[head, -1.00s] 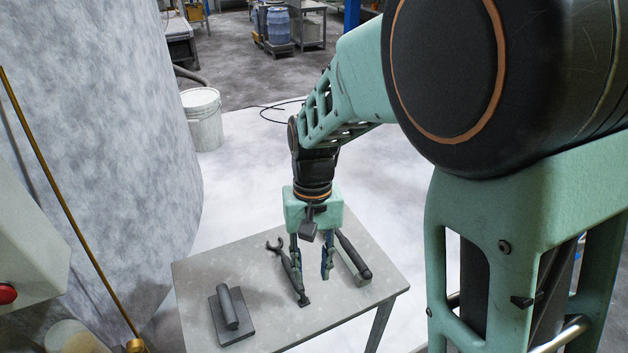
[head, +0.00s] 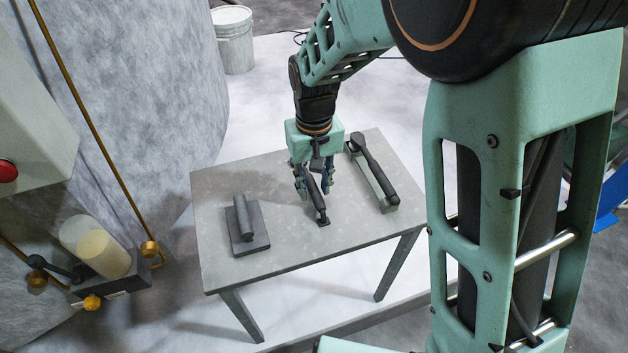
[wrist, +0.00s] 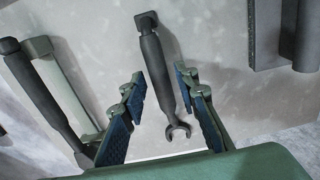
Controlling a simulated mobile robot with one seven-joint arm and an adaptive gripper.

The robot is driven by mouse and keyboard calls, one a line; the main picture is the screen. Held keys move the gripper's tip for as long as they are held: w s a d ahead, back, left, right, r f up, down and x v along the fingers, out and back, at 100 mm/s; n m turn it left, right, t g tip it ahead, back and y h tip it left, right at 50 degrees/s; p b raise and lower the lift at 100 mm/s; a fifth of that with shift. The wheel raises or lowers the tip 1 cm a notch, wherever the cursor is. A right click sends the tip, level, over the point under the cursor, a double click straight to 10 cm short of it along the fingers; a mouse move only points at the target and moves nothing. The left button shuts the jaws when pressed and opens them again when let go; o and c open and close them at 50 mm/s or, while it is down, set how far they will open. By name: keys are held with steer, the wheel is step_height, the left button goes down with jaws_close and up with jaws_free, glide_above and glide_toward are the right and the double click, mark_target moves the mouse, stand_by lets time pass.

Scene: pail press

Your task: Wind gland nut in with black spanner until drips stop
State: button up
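The black spanner (head: 318,203) lies on the grey table; my gripper hides its far end in the head view. The wrist view shows the whole spanner (wrist: 155,75), its open jaw nearest my gripper and a small square foot at the far end. My gripper (head: 314,184) points down over it, and in the wrist view the blue-padded fingers (wrist: 160,88) stand apart on either side of the spanner, with a gap visible on both sides. I cannot surely identify the gland nut; a brass fitting (head: 150,248) sits at the lower end of a brass rod at left. No drips can be made out.
On the table (head: 225,270), a dark plate with a round handle (head: 247,228) lies left, and a black-handled tool on a pale green bar (head: 380,178) lies right. A grey box with a red button (head: 7,170) and a clear cylinder (head: 100,250) stand at left. A pail (head: 233,40) stands behind.

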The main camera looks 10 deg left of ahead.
mark_target(314, 188)
steer(key=shift+f+p, duration=0.1)
steer(key=shift+p, duration=0.3)
steer(key=shift+c, duration=1)
jaws_close()
steer(key=shift+r+p, duration=1.9)
steer(key=shift+r, duration=0.8)
